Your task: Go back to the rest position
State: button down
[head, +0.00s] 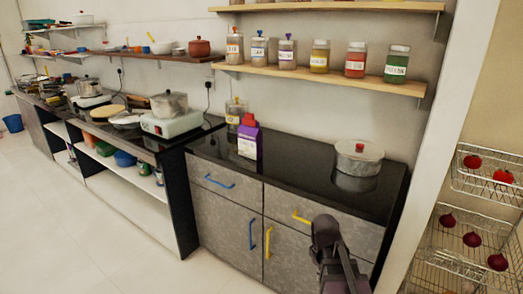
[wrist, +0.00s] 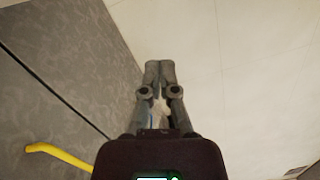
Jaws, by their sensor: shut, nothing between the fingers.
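My gripper (wrist: 160,72) is in the middle of the wrist view. Its two fingers are together and nothing is between them. It points down over the pale floor (wrist: 240,70), beside the grey cabinet front (wrist: 60,60). In the head view, a dark part of my arm shows at the lower edge, in front of the right side of the grey cabinet (head: 220,210); I cannot make out the fingertips there. A reddish-brown clay pot with a lid (head: 199,47) stands on the brown wall shelf (head: 165,57), far from my arm.
The black counter (head: 300,165) holds a purple and white carton (head: 249,141) and a lidded pot (head: 359,158). A yellow handle (wrist: 60,153) sticks out near my gripper. Wire baskets (head: 455,238) with onions stand at the right. The floor (head: 60,230) at the left is clear.

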jog(key=shift+w+a+r+p, duration=0.15)
jog(key=shift+a+r+p, duration=0.4)
jog(key=shift+a, duration=0.25)
dwell(0.4)
jog(key=s+r+m+p, duration=0.1)
jog(key=r+m+p, duration=0.2)
jog(key=r+p, duration=0.8)
jog(key=s+r+m+t+p, duration=0.1)
jog(key=r+m+p, duration=0.3)
jog(key=r+p, duration=0.6)
jog(key=shift+s+a+r+m+p, duration=0.15)
jog(key=shift+s+r+m+p, duration=0.2)
jog(key=shift+s+p, duration=0.2)
